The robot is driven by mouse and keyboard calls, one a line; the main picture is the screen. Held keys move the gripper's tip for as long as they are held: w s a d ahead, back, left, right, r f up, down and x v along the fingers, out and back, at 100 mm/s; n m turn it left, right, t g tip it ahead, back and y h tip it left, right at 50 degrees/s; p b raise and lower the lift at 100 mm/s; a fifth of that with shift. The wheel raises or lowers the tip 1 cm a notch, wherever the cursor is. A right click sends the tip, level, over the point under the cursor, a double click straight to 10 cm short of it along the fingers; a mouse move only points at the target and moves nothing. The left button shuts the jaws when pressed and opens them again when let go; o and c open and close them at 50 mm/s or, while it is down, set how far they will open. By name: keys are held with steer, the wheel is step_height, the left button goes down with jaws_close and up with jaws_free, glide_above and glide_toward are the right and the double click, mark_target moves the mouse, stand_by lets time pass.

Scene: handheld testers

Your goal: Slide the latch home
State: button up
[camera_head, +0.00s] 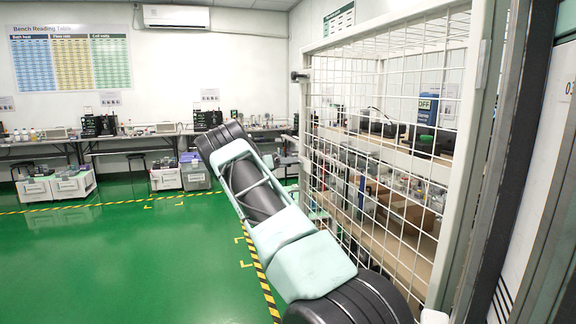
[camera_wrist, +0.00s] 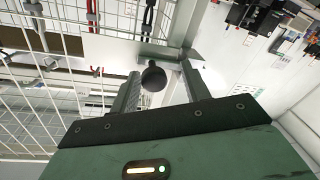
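The latch shows in the wrist view as a dark round knob (camera_wrist: 154,77) on a short stem, by the pale metal corner of the wire cage. My gripper (camera_wrist: 161,84) is open, with one finger left of the knob and one right. The knob appears between the fingers, nearer the left one; I cannot tell whether they touch. In the head view a small dark fitting (camera_head: 299,76) sits on the cage's left post, probably the same latch. My arm crosses the head view in front of the cage, and my gripper cannot be made out there.
The white wire cage (camera_head: 385,130) stands close on the right, with shelves of equipment behind its mesh. Benches (camera_head: 150,135) with devices line the back wall, with white bins (camera_head: 72,184) below. The green floor (camera_head: 120,260) at left is clear, edged by striped tape.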

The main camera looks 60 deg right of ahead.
steer(key=b+v, duration=0.3)
steer(key=v, duration=1.4)
steer(key=shift+a+b, duration=0.15)
steer(key=shift+b, duration=0.15)
steer(key=shift+w, duration=0.15)
steer(key=w+a+f+n+t+y+p, duration=0.1)
steer(key=a+f+n+t+y, duration=0.3)
steer(key=a, duration=0.6)
steer(key=w+a+f+n+t+y, duration=0.1)
steer(key=a+f+n+t, duration=0.3)
steer(key=a, duration=0.6)
steer(key=s+a+n+t+y+p, duration=0.15)
steer(key=a+n, duration=0.25)
steer(key=a, duration=0.7)
steer(key=s+a+n+t+y, duration=0.1)
steer(key=s+a+n+y, duration=0.25)
steer(key=a, duration=0.75)
steer(key=s+a+n+y, duration=0.3)
steer(key=s+a+n, duration=0.5)
steer(key=s+a, duration=0.7)
steer(key=s+a+n+y+p, duration=0.1)
steer(key=s+a+n, duration=0.3)
steer(key=s, duration=0.8)
steer(key=a+t, duration=0.1)
steer(key=a, duration=0.1)
steer(key=shift+a+n+y, duration=0.3)
steer(key=shift+a+n, duration=0.05)
